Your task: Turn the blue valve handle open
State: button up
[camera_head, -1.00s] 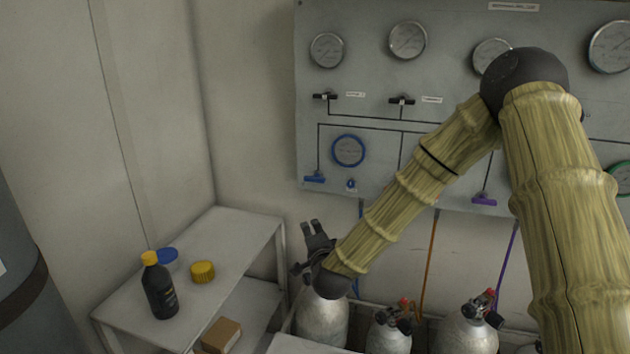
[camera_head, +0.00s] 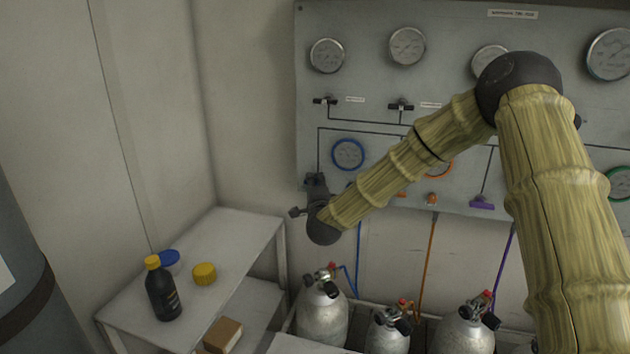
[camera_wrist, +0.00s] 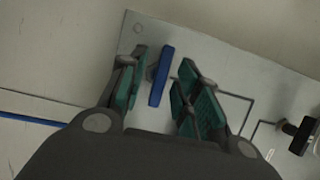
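The blue valve handle (camera_wrist: 161,75) shows in the wrist view as a blue bar on the grey panel, between the two green-padded fingers of my gripper (camera_wrist: 160,92). The fingers are apart, with a gap on each side of the handle. Contact with it does not show. In the head view my gripper (camera_head: 315,184) is at the panel's lower left, below the blue-rimmed gauge (camera_head: 348,154), and hides the blue handle there.
The grey panel (camera_head: 450,125) carries several gauges, black handles and a purple handle (camera_head: 482,203). Gas cylinders (camera_head: 322,318) stand below. A white shelf (camera_head: 235,240) at left holds a dark bottle (camera_head: 163,293), a yellow lid (camera_head: 204,273) and a blue lid (camera_head: 169,261).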

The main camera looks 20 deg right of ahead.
jog(key=shift+x, duration=0.8)
grip_shut()
